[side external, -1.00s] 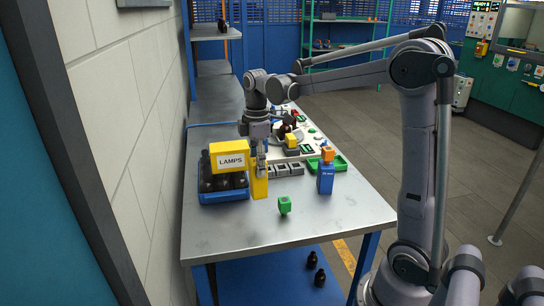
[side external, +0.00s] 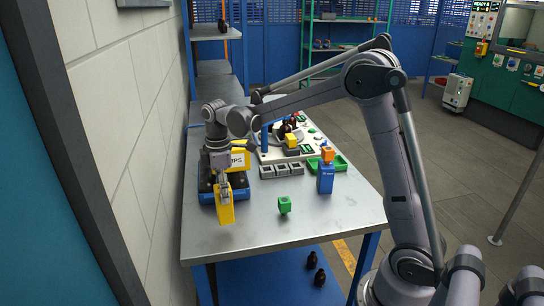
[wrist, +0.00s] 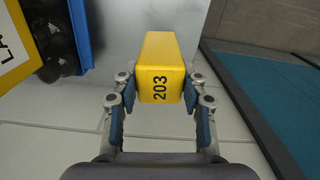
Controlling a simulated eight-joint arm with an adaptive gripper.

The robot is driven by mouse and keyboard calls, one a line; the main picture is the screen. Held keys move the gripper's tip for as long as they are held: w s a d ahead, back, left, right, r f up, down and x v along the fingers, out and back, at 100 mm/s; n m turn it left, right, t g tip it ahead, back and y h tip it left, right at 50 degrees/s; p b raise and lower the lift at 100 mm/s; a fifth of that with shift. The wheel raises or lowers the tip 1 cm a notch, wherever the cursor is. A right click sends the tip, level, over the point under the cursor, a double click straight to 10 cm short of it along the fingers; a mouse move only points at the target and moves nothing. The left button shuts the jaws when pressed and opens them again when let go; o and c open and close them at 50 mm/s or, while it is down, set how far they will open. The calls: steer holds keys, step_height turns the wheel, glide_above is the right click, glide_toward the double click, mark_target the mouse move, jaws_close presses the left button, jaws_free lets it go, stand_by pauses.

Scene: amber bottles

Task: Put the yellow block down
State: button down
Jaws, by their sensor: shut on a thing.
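The yellow block (side external: 225,208) is held by my gripper (side external: 223,186) near the left side of the metal table (side external: 270,230), just in front of the blue crate. The block looks upright. In the wrist view the yellow block (wrist: 163,68) sits between the two fingers of my gripper (wrist: 160,100), which is shut on it, and its near face reads 203. I cannot tell whether its underside touches the table.
The blue crate (side external: 236,192) of dark bottles with a yellow LAMPS sign (side external: 241,160) is close behind the block. A green block (side external: 284,205) and a blue box (side external: 325,180) with an orange block (side external: 327,154) stand to the right. The front table is bare.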

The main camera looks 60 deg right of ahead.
mark_target(220, 204)
steer(key=shift+w+a+f, duration=0.35)
steer(key=shift+a+f, duration=0.05)
steer(key=shift+a, duration=0.1)
steer(key=shift+f, duration=1.75)
steer(key=shift+f, duration=0.2)
steer(key=c, duration=0.7)
jaws_free()
steer(key=shift+c, duration=0.2)
